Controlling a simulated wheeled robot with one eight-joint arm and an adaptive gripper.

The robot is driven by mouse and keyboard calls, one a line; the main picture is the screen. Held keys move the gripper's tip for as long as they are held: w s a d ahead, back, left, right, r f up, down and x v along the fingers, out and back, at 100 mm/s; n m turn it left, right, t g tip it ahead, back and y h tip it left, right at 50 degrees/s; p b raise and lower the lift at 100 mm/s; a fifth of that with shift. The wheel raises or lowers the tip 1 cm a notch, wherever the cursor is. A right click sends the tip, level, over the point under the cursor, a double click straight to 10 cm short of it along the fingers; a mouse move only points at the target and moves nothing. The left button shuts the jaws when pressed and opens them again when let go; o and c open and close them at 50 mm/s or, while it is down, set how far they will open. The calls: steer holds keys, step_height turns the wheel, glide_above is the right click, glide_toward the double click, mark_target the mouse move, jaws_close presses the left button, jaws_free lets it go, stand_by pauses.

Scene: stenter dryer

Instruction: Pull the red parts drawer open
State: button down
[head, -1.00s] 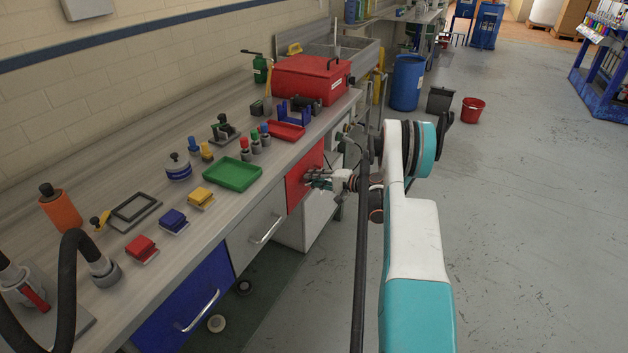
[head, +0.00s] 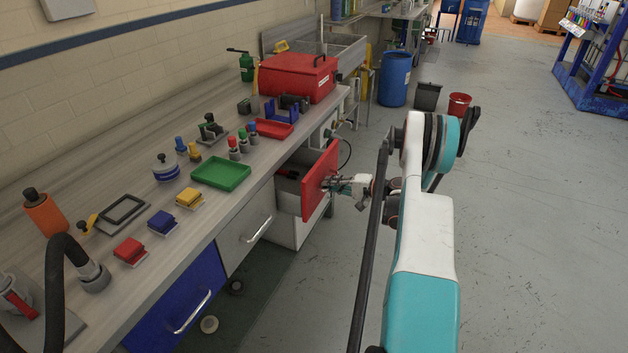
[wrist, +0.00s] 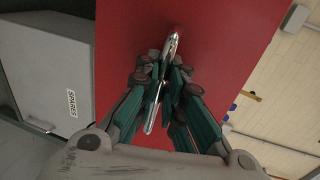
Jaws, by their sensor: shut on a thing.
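The red parts drawer (head: 318,182) stands pulled out from under the workbench in the head view, with its grey side and part of its inside showing behind the red front. Its front also fills the middle of the wrist view (wrist: 215,45). My gripper (head: 332,184) is at the drawer front. In the wrist view my gripper (wrist: 163,82) is shut on the drawer's shiny bar handle (wrist: 172,48), with the fingers on both sides of it. The handle's ends show beyond the fingers.
A grey drawer (head: 246,232) and a blue drawer (head: 182,305) are closed, to the left. A cabinet labelled SPARES (wrist: 45,75) shows in the wrist view. Trays and small parts lie on the workbench (head: 150,190). The floor (head: 520,230) to the right is clear.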

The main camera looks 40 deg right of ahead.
steer(key=f+v, duration=0.2)
steer(key=v, duration=1.1)
steer(key=shift+s+d+f, duration=0.2)
steer(key=shift+s+f, duration=0.05)
steer(key=shift+f, duration=0.15)
steer(key=c, duration=2)
jaws_free()
steer(key=shift+o, duration=0.2)
steer(key=v, duration=1.2)
steer(key=shift+f, duration=0.1)
steer(key=shift+w, duration=0.1)
